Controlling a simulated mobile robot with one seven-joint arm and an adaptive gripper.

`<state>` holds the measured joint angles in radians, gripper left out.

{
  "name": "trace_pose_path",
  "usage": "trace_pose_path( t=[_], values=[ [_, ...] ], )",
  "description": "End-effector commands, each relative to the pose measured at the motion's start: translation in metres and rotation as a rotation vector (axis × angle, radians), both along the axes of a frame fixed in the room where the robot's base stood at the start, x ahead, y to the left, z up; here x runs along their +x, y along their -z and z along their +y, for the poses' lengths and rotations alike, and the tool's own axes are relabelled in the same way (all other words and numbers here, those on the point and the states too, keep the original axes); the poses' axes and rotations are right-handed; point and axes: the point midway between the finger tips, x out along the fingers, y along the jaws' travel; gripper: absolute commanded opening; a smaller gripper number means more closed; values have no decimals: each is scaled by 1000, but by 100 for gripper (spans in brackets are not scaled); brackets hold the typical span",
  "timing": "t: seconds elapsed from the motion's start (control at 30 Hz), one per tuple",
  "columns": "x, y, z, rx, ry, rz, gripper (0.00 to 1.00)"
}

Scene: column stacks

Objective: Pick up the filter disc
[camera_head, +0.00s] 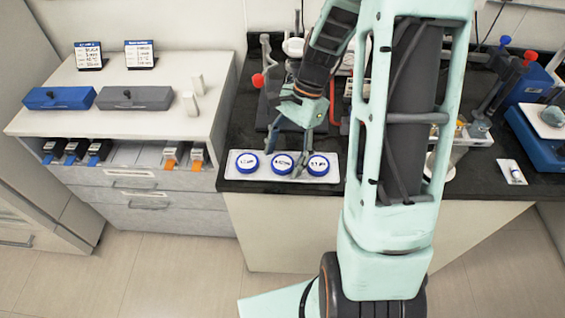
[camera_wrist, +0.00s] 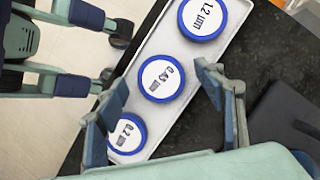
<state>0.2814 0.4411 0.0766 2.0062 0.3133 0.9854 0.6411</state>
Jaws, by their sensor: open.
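Three round filter discs with blue rims and white labelled faces lie in a row on a white tray (camera_head: 333,176). The wrist view shows the 1.2 µm disc (camera_wrist: 203,16) at the top, the middle disc (camera_wrist: 161,78), which seems to read 0.45 µm, and the 0.2 µm disc (camera_wrist: 126,134) at lower left. In the head view the middle disc (camera_head: 283,164) is between a left disc (camera_head: 247,163) and a right disc (camera_head: 318,166). My gripper (camera_head: 291,142) is open and empty above the tray, its fingers on either side of the middle disc in the wrist view.
The tray lies at the front edge of the black bench (camera_head: 470,178). Stands with red knobs (camera_head: 258,81) are behind my gripper. A white cabinet (camera_head: 125,70) with a blue box (camera_head: 60,98) and a grey box (camera_head: 134,98) stands to the left.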

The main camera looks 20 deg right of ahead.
Motion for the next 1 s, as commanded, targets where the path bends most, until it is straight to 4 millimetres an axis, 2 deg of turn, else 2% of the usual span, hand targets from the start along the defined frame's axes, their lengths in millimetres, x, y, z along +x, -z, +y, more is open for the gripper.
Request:
trace_pose_path(
  t=[0.23,0.5,0.57,0.87,1.0],
  values=[
    [0,2,1,0,-1,-2,63],
    [0,1,1,0,0,-2,33],
    [0,1,0,0,1,-2,29],
    [0,0,0,0,0,-2,28],
    [1,-7,0,-2,-1,-5,28]
  ],
)
